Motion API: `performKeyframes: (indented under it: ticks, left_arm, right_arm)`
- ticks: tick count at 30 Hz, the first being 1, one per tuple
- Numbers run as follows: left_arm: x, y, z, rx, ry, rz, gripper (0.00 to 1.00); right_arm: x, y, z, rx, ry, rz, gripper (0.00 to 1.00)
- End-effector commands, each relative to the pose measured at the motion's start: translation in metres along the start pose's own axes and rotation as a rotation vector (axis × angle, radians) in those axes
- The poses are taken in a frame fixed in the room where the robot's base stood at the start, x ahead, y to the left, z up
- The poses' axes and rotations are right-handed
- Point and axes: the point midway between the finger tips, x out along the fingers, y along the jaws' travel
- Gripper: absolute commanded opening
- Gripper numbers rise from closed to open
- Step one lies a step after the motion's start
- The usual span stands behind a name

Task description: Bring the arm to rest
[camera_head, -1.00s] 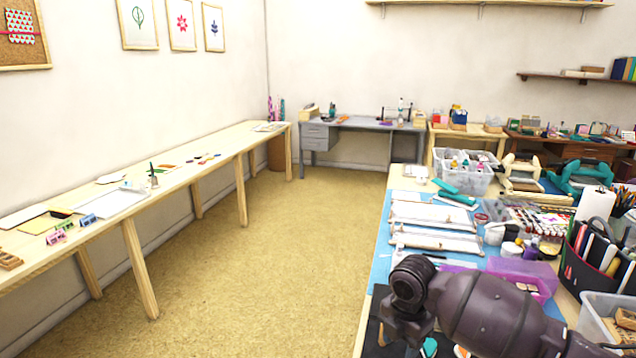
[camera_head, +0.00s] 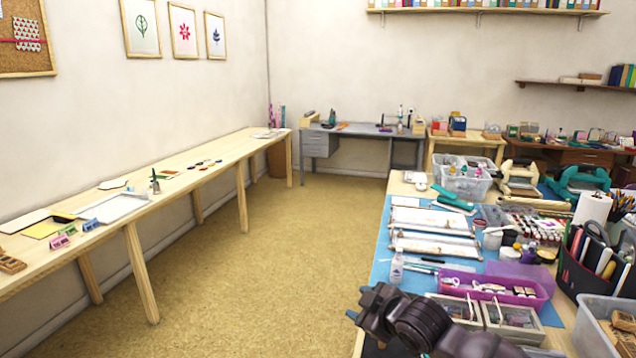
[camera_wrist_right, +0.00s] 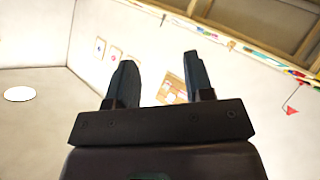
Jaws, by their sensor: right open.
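My right gripper (camera_head: 361,329) shows low in the head view, at the left front edge of the work table on the right. It is raised in the air and points to the left. In the right wrist view my right gripper (camera_wrist_right: 157,80) has its two dark fingers apart, with nothing between them. Behind the fingers that view shows walls and framed pictures, so the wrist faces away from the table. My left gripper is not in view.
The crowded work table holds a blue mat (camera_head: 383,255), a purple tray (camera_head: 494,287), a clear bin (camera_head: 466,184) and a black tool caddy (camera_head: 590,265). A long wooden table (camera_head: 180,184) runs along the left wall. The floor (camera_head: 270,260) between is clear.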

Motion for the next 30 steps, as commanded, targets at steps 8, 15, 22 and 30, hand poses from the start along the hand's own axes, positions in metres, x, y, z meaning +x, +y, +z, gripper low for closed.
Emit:
performKeyframes:
  ticks: [8,15,22,30]
  left_arm:
    - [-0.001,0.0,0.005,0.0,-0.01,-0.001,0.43]
    - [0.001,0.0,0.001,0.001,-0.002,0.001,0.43]
    - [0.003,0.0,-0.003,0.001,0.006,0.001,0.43]
    - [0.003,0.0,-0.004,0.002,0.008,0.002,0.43]
  right_arm:
    - [-0.037,-0.028,0.046,0.319,0.137,0.171,0.48]
    - [-0.08,-0.058,0.106,0.497,0.143,0.3,0.48]
    - [-0.13,-0.101,0.176,0.6,0.039,0.396,0.48]
    - [-0.196,-0.177,0.257,0.739,-0.173,0.441,0.48]
